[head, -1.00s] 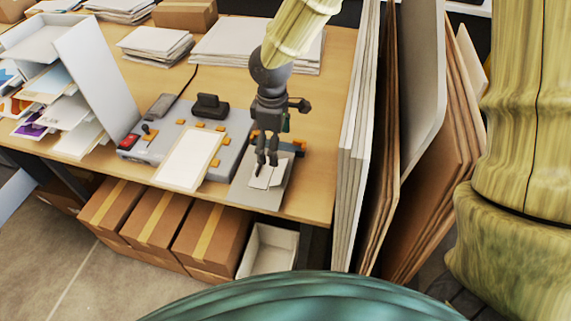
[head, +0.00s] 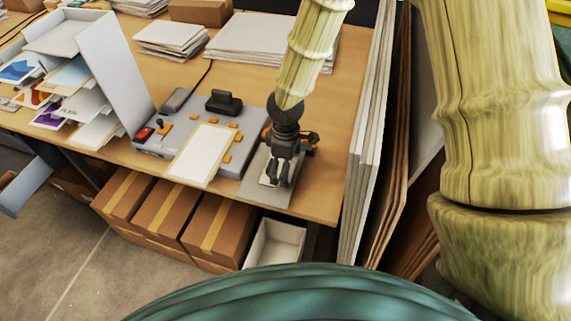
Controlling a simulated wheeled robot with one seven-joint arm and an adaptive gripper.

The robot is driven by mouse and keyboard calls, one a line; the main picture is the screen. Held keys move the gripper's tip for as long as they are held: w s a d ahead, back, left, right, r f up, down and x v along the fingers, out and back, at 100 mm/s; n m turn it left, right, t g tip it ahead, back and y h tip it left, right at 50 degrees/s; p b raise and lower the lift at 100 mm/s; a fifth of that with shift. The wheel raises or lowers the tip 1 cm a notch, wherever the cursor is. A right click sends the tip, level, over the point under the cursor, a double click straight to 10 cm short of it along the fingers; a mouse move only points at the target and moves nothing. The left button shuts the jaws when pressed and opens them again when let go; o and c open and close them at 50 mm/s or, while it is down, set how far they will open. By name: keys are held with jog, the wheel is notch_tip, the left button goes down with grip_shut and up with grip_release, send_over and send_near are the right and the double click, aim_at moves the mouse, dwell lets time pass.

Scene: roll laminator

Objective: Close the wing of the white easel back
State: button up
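The white easel back (head: 265,181) lies on a grey plate (head: 252,190) at the front right edge of the table, to the right of the laminator. Only a small part of it shows in the head view, because my gripper (head: 276,183) covers most of it. The lie of its wing is hidden. My gripper points down right over the easel back, fingertips low at or near it. The two fingers look close together; whether they touch it or grip anything is too small to tell.
The grey laminator (head: 160,145) with orange knobs and a white sheet (head: 203,150) stands left of the plate. Tall boards (head: 365,150) lean right of the table. Cardboard boxes (head: 165,210) and a white bin (head: 273,245) sit below. Paper stacks (head: 240,38) lie behind.

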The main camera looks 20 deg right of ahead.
jog(key=shift+f, duration=0.1)
jog(key=shift+c, duration=0.2)
jog(key=c, duration=0.9)
jog(key=shift+o, duration=0.2)
jog(key=shift+f, duration=0.1)
jog(key=shift+s+d+f+t+y+b, duration=0.15)
jog(key=shift+t+y+b, duration=0.25)
jog(key=shift+b, duration=0.5)
jog(key=shift+s+d+t+y+b, duration=0.1)
jog(key=shift+d+t+y+b, duration=0.1)
jog(key=shift+t+y+b, duration=0.45)
jog(key=shift+y, duration=0.25)
